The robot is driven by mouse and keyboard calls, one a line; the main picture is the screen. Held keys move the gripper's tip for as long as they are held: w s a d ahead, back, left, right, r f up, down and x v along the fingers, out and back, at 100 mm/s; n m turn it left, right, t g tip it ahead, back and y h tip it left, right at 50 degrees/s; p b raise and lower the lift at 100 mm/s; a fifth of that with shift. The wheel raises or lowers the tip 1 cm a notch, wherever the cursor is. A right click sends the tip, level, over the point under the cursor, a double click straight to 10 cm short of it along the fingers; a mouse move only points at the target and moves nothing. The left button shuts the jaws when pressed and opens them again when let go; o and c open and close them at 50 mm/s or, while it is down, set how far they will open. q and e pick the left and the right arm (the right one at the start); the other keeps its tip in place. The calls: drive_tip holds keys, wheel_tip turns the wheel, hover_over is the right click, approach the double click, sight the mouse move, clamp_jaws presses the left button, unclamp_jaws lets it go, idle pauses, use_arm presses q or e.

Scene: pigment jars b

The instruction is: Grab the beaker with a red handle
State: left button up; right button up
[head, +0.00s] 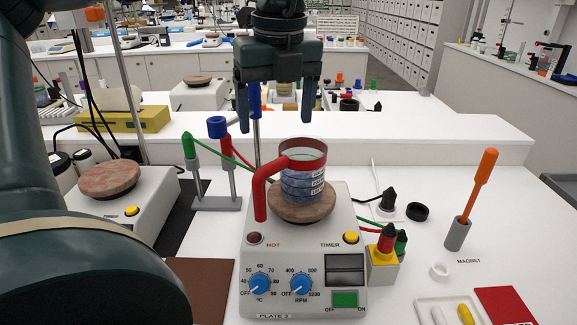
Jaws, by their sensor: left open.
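The beaker (303,183) is clear, with a red rim band and a red handle (262,190) on its left side. It stands upright on the round brown top (330,208) of a white hot plate labelled HOT and TIMER (300,258). My left gripper (275,118) hangs above and beyond the beaker in the picture, fingers pointing down. It is open and empty, apart from the beaker. My right gripper is not in view.
A stand with green, blue and red tubes (215,203) is left of the beaker. A second hot plate (130,207) stands further left. An orange-handled magnet rod (479,185) stands in a grey holder.

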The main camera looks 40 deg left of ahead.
sight(289, 178)
use_arm(q)
drive_tip(key=f, duration=0.4)
drive_tip(key=a+f+p, duration=0.1)
drive_tip(key=f, duration=0.7)
drive_tip(key=shift+w+a+f, duration=0.15)
drive_tip(key=shift+w+f, duration=0.15)
drive_tip(key=shift+f, duration=0.1)
drive_tip(key=shift+c, duration=0.3)
clamp_jaws()
